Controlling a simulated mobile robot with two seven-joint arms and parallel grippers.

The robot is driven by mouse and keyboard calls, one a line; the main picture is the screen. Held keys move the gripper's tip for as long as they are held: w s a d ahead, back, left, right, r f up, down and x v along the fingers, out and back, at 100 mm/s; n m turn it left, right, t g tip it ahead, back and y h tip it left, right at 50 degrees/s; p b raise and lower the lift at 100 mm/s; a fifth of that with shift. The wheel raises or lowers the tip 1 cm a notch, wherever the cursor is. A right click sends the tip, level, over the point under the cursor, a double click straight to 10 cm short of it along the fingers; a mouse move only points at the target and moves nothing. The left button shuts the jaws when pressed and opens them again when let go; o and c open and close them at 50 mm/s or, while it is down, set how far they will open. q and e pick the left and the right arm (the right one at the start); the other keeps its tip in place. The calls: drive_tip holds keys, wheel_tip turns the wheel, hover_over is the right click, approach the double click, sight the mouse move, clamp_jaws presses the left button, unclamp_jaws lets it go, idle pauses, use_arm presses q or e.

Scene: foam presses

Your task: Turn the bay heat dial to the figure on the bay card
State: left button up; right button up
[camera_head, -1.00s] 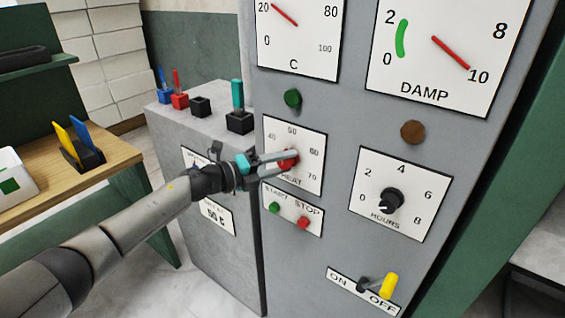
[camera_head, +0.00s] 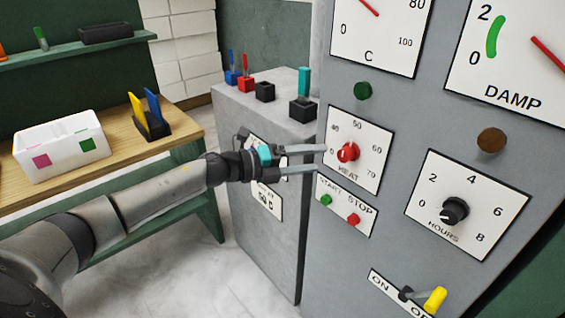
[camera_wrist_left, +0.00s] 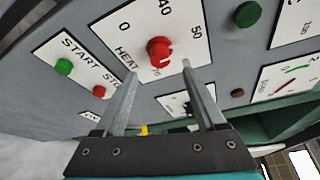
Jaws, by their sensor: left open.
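The red heat dial (camera_head: 348,152) sits on its white scale plate (camera_head: 372,143) on the grey cabinet front. It also shows in the left wrist view (camera_wrist_left: 158,51). I cannot read its setting surely. A white card (camera_head: 268,203) on the side of the lower grey unit reads 50 C at its bottom; my gripper and wrist partly hide its surroundings. My left gripper (camera_head: 321,158) is open and empty, its fingertips just left of the dial, apart from it. In the wrist view the two fingers point toward the dial, one to each side. My right gripper is not in view.
Start (camera_head: 326,200) and stop (camera_head: 354,219) buttons lie just below the heat plate. An hours knob (camera_head: 454,211) and a yellow-ended on/off lever (camera_head: 434,299) are right and lower. Small coloured blocks stand on the lower unit. A white bin (camera_head: 62,150) sits on the wooden bench.

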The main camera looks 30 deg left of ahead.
use_arm(q)
drive_tip(key=v, duration=0.6)
drive_tip(key=shift+s+a+b, duration=0.3)
drive_tip(key=shift+b, duration=0.05)
idle(0.3)
